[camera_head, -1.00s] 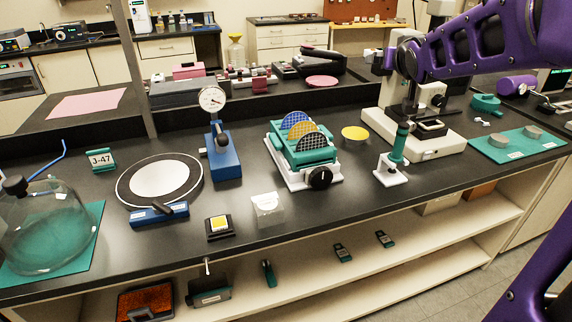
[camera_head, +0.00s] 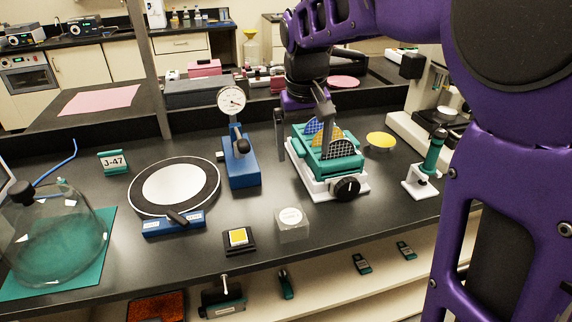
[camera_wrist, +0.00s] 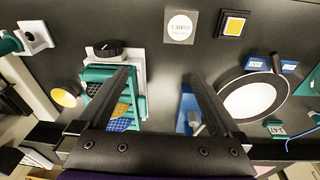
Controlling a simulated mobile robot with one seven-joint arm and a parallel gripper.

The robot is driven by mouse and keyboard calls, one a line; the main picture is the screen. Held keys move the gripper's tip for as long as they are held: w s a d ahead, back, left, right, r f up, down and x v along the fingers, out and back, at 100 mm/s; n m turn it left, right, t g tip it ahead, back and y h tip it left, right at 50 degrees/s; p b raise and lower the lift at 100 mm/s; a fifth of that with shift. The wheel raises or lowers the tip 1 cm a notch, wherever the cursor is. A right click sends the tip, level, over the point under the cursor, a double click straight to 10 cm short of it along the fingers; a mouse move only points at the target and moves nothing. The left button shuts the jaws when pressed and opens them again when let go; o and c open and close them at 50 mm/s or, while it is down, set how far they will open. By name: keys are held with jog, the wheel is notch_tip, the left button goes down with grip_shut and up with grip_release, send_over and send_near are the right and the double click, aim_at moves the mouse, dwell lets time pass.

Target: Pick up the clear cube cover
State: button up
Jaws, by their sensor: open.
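The clear cube cover (camera_head: 292,225) is a small transparent box with a round white label on top. It stands on the black bench near the front edge, right of the black base with the yellow square (camera_head: 239,238). In the wrist view the cover (camera_wrist: 180,27) is at the top centre, beyond the fingertips. My gripper (camera_head: 302,135) is open and empty, above and behind the cover, over the gap between the blue dial gauge stand and the teal wafer rack. In the wrist view its two dark fingers (camera_wrist: 158,80) are spread apart, with bare bench between them.
The dial gauge stand (camera_head: 240,165) is left of the gripper. The teal rack with wafers (camera_head: 338,150) is close on the right. A round turntable (camera_head: 150,190) and a glass dome (camera_head: 50,235) stand to the left. Bench around the cover is clear.

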aim_at(291, 216)
jog(key=shift+n+g, duration=0.3)
jog(key=shift+g, duration=0.5)
jog(key=s+f, duration=0.1)
jog(key=f, duration=0.5)
jog(key=a+f+b, duration=0.1)
jog(key=f, duration=0.5)
jog(key=s+a+f+b, duration=0.1)
jog(key=f, duration=0.5)
jog(key=shift+s+a, duration=0.2)
jog(key=shift+s, duration=0.1)
jog(key=shift+r, duration=0.1)
